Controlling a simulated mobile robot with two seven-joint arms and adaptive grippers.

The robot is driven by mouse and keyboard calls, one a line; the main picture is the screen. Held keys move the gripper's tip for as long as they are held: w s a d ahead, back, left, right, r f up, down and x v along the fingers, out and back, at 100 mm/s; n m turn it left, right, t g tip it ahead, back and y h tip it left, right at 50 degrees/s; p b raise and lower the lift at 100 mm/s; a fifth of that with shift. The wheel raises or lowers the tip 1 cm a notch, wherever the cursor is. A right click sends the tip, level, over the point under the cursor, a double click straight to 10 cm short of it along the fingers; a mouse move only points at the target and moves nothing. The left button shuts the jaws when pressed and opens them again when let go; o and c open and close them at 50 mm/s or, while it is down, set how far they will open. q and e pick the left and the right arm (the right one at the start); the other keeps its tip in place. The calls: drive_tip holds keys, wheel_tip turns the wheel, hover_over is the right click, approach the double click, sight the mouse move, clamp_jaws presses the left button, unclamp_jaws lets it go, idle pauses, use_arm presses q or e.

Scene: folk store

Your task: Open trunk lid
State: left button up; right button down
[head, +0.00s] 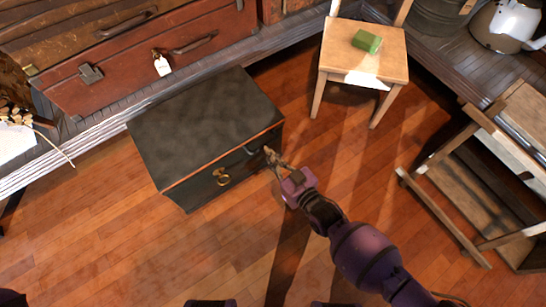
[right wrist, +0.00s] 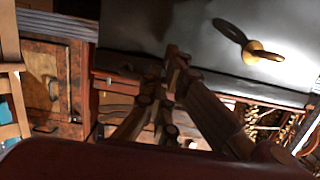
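The trunk (head: 200,125) is a dark box with a reddish-brown lid edge, standing on the wooden floor with its lid down. My right gripper (head: 270,155) is at that corner, just right of the handle. In the right wrist view its fingertips (right wrist: 175,62) come together below the trunk's dark face, with nothing visible between them. Whether they touch the trunk is unclear. My left gripper is not in view.
A shelf with brown suitcases (head: 160,50) runs behind the trunk. A small wooden chair (head: 363,52) with a green block (head: 367,41) stands at the back right. A wooden rack (head: 470,185) is at the right. The floor in front of the trunk is clear.

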drive_tip(key=shift+r+p, duration=0.35)
drive_tip(key=shift+r, duration=0.3)
drive_tip(key=shift+r, duration=0.15)
wheel_tip(320, 180, up, 2)
drive_tip(key=shift+r+p, duration=0.2)
drive_tip(key=shift+p, duration=0.95)
wheel_tip(320, 180, up, 2)
drive_tip(key=shift+r+p, duration=0.25)
drive_tip(key=shift+p, duration=0.8)
